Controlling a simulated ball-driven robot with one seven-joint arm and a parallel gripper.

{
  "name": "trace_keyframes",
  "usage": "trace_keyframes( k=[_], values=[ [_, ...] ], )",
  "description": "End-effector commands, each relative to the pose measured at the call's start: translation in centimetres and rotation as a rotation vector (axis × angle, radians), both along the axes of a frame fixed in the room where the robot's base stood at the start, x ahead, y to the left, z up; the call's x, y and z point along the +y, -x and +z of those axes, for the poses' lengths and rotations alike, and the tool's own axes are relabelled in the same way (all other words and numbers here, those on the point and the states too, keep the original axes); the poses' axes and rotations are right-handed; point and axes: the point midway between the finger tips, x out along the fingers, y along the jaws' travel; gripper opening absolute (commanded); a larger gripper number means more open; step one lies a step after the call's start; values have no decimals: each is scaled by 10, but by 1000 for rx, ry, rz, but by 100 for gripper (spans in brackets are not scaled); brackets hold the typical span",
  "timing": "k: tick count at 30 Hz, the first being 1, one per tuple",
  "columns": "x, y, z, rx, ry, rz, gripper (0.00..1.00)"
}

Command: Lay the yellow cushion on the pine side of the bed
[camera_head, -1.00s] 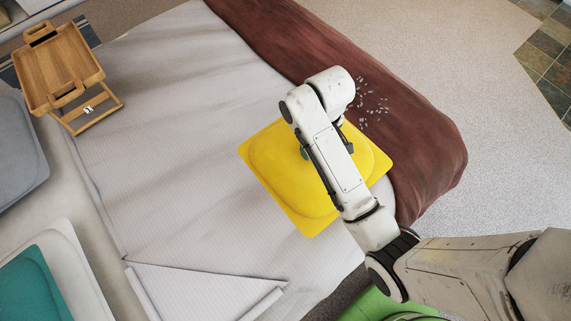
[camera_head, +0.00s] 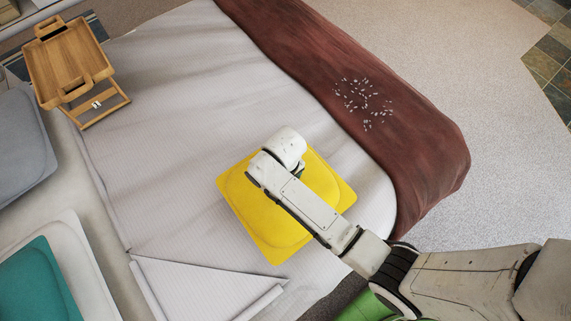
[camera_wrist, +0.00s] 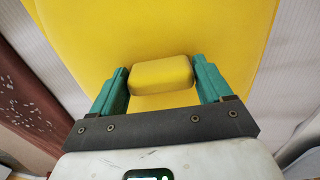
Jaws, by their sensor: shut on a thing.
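The yellow cushion (camera_head: 255,215) is over the white bed (camera_head: 175,140), left of the brown throw, partly covered by my arm in the head view. I cannot tell for sure how high it is above the sheet. In the wrist view my gripper (camera_wrist: 161,74) has its teal fingers on either side of a raised yellow block (camera_wrist: 161,76) on the cushion (camera_wrist: 100,25), and is shut on it. My fingers are hidden in the head view. A pine-coloured wooden tray stand (camera_head: 68,68) is at the upper left, by the bed's far corner.
A brown throw (camera_head: 300,50) with a patch of small pale bits (camera_head: 363,103) lies across the bed's right end. Grey (camera_head: 20,150) and teal (camera_head: 35,285) cushions lie at the left. A folded sheet corner (camera_head: 205,285) is below. The middle of the sheet is bare.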

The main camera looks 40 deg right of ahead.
Motion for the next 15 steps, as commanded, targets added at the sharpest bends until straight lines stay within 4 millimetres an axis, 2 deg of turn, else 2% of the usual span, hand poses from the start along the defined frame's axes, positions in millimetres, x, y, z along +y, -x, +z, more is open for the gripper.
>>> trace_keyframes(
  k=[5, 15],
  values=[
    [-1, 0, -18, 0, 1, -2, 9],
    [-1, 0, -21, -2, 1, -2, 9]
  ],
)
